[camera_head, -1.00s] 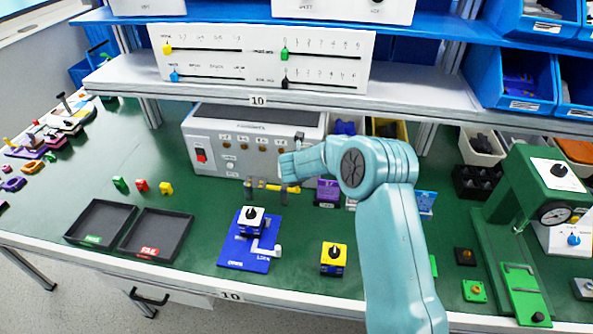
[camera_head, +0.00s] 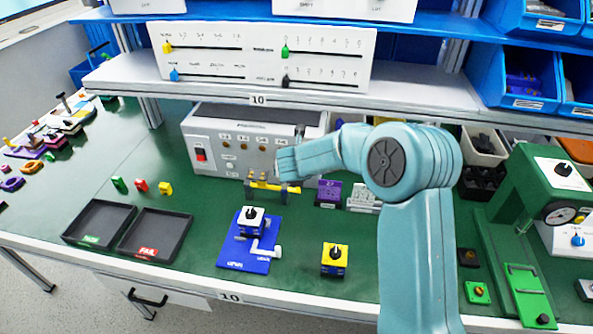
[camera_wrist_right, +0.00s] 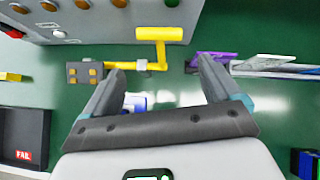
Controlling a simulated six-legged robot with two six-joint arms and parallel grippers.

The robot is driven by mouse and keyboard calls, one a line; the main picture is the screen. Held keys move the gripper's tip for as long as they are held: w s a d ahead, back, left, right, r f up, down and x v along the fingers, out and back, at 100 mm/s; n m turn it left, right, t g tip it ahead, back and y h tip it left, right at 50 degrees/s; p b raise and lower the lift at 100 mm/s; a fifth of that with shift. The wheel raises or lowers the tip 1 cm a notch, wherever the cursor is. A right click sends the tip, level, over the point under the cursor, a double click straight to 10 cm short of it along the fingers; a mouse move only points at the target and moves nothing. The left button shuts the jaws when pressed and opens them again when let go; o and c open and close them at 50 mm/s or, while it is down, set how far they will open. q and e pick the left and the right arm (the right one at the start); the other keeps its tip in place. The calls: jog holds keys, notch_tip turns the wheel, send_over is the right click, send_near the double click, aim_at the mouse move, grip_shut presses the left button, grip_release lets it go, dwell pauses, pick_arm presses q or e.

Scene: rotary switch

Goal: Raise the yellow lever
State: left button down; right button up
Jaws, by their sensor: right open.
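The yellow lever (camera_head: 270,186) sits on the green bench in front of the grey control box. In the right wrist view it shows as a yellow rod with a wide yellow handle (camera_wrist_right: 158,34) at one end and a dark mounting block (camera_wrist_right: 85,74) at the left. My right gripper (camera_wrist_right: 160,76) is open and empty, its fingers pointing toward the lever, with the handle just beyond and between the fingertip directions. No contact shows. In the head view my right arm ends just above the lever, and its fingers cannot be made out. My left gripper is not in view.
The grey control box (camera_head: 215,145) stands close behind the lever. A purple block (camera_head: 328,192) is to its right. A blue plate with a white-topped switch (camera_head: 249,220) and a yellow switch box (camera_head: 335,259) stand in front. A shelf (camera_head: 200,83) overhangs.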

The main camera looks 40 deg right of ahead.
jog(key=v, duration=0.7)
jog(key=shift+s+r, duration=0.2)
jog(key=shift+r, duration=0.1)
jog(key=shift+a, duration=0.1)
jog(key=shift+f, duration=0.1)
